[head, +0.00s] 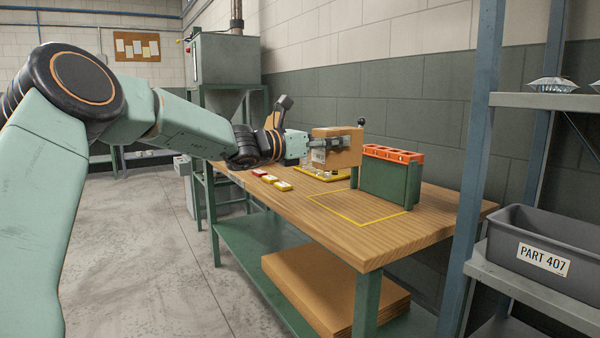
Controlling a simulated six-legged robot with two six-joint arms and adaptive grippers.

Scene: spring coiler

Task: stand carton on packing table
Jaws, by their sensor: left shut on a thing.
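A small brown carton (342,152) with a white label is held over the packing table. My left gripper (328,144) is shut on it from the left side, and the carton looks upright. Its base appears above the tabletop, though the exact gap is hard to tell. The packing table (385,243) has a wooden top and a green frame. A yellow outlined rectangle (355,222) is marked on its bare near part, in front of the carton. My right gripper does not show.
A green rack with an orange top (393,154) stands right of the carton. Red and yellow small blocks (270,178) lie along the left edge. Flat cardboard (330,290) lies on the lower shelf. A shelf unit with a grey bin (545,250) stands at right.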

